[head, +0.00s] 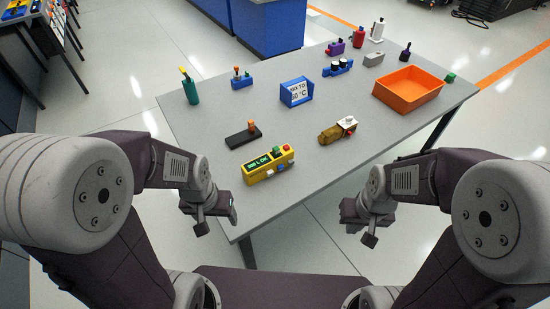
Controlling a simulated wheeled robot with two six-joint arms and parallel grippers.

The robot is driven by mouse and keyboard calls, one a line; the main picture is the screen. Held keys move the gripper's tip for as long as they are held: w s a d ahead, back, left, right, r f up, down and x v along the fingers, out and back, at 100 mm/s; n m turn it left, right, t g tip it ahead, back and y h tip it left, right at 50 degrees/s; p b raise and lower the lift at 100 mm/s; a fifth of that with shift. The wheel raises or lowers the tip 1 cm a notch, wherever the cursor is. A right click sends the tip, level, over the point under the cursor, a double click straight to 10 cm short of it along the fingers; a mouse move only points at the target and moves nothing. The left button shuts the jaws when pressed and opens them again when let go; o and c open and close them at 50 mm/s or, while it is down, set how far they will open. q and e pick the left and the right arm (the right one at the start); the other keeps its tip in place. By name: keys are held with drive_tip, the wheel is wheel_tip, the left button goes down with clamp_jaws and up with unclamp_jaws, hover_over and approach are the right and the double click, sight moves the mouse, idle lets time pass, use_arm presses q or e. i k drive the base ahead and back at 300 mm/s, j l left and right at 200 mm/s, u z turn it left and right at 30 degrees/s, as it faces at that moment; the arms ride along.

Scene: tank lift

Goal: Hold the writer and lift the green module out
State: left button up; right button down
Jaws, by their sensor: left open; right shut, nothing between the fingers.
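A yellow device with a dark display, which looks like the writer (257,174), stands near the front edge of the grey table (215,140). A small green block, likely the green module (277,150), sits on its top, beside a red piece (287,149). My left gripper (218,217) is open and empty at the table's front left edge, left of and nearer than the writer. My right gripper (358,225) is shut and empty in front of the table's edge, to the right of the writer. Neither gripper touches the writer.
A dark block with an orange peg (244,134) lies just behind the writer. A brown and white item (338,131) lies to its right. The table's front left is clear.

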sight(276, 150)
drive_tip(key=i+l+u, duration=0.45)
drive_tip(key=l+u, duration=0.15)
drive_tip(key=i+l+u, duration=0.15)
drive_tip(key=l+u, duration=0.15)
